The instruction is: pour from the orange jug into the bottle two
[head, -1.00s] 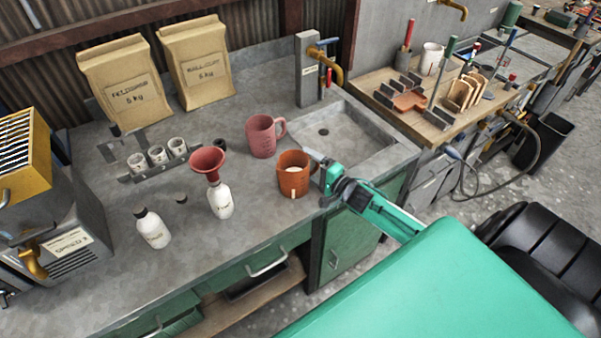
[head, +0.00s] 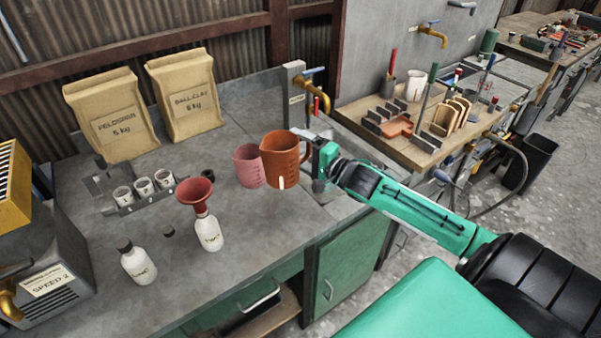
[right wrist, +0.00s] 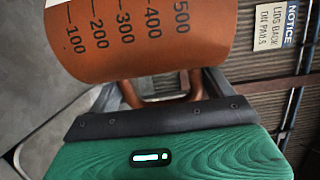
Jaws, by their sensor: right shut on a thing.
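The orange jug (head: 283,162) is upright and held above the counter in the head view. Its graduated side fills the top of the right wrist view (right wrist: 140,35). My right gripper (head: 312,148) is shut on the jug's handle (right wrist: 165,98). A white bottle (head: 208,236) with a red funnel (head: 195,191) in its neck stands on the counter, left of and below the jug in the picture. Another white bottle (head: 139,267) with a dark cap stands farther left. The bottle labels are too small to read surely. My left gripper is out of view.
A pink jug (head: 248,166) stands on the counter, partly behind the orange jug. Several small white cups (head: 143,187) sit in a rack, with a loose dark cap (head: 169,231) nearby. Two paper sacks (head: 185,95) stand at the back. The counter (head: 255,228) is clear right of the funnel bottle.

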